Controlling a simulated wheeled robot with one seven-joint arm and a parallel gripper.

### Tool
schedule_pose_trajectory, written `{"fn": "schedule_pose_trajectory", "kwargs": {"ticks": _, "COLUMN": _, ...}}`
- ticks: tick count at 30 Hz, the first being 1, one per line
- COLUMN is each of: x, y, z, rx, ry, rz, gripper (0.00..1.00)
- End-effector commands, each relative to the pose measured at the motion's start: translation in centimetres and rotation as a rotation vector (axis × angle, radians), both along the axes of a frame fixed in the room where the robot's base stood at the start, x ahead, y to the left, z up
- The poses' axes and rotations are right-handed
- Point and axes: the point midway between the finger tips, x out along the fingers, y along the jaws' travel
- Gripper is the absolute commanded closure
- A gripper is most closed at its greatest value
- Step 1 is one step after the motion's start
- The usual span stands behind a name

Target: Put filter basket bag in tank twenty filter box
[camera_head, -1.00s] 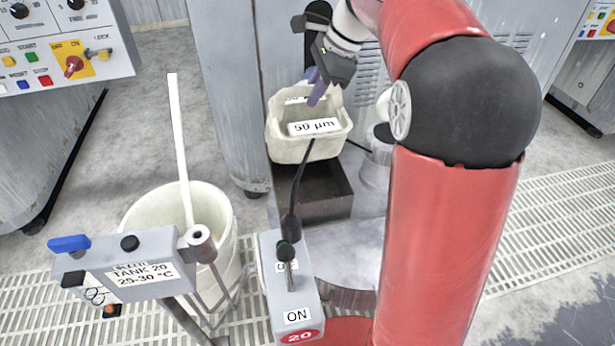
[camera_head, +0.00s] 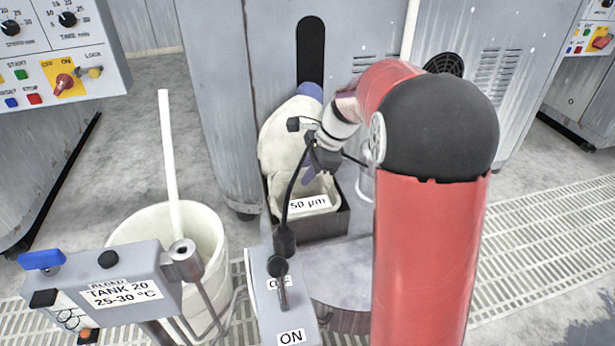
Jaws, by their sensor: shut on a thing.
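The filter basket bag (camera_head: 325,185) is off-white with a "50 µm" label on its front. It sits low inside the dark, open-topped filter box (camera_head: 325,228), with its labelled front tilted up and its upper part showing above the box's front rim. My gripper (camera_head: 309,178) is shut on the bag at its upper edge, over the box. The fingertips are partly hidden by the gripper body and a dark cable, and whether the bag touches the box floor is hidden. The tank 20 control box (camera_head: 125,282) is at the lower left.
A white bucket (camera_head: 207,235) with a pale rod (camera_head: 168,150) stands left of the filter box. A grey switch box (camera_head: 275,300) with a lever is in front. A grey machine cabinet (camera_head: 225,120) rises behind. My red arm covers the right of the box area.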

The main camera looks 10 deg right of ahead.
Motion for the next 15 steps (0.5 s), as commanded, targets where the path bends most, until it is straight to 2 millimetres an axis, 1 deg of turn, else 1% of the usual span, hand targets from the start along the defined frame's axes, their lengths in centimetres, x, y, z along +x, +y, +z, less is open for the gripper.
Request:
{"fn": "schedule_pose_trajectory", "kwargs": {"ticks": 1, "x": -0.01, "y": 0.0, "z": -0.67, "rx": 0.0, "ry": 0.0, "rz": -0.001, "gripper": 1.0}}
{"fn": "schedule_pose_trajectory", "kwargs": {"ticks": 2, "x": 0.0, "y": 0.0, "z": -0.76, "rx": 0.0, "ry": -0.001, "rz": 0.0, "gripper": 1.0}}
{"fn": "schedule_pose_trajectory", "kwargs": {"ticks": 11, "x": 0.02, "y": 0.0, "z": -0.86, "rx": 0.0, "ry": -0.001, "rz": 0.0, "gripper": 1.0}}
{"fn": "schedule_pose_trajectory", "kwargs": {"ticks": 12, "x": 0.0, "y": 0.0, "z": -0.9, "rx": 0.0, "ry": -0.001, "rz": 0.0, "gripper": 0.84}}
{"fn": "schedule_pose_trajectory", "kwargs": {"ticks": 15, "x": 0.0, "y": -0.01, "z": -0.86, "rx": 0.0, "ry": -0.001, "rz": 0.0, "gripper": 0.71}}
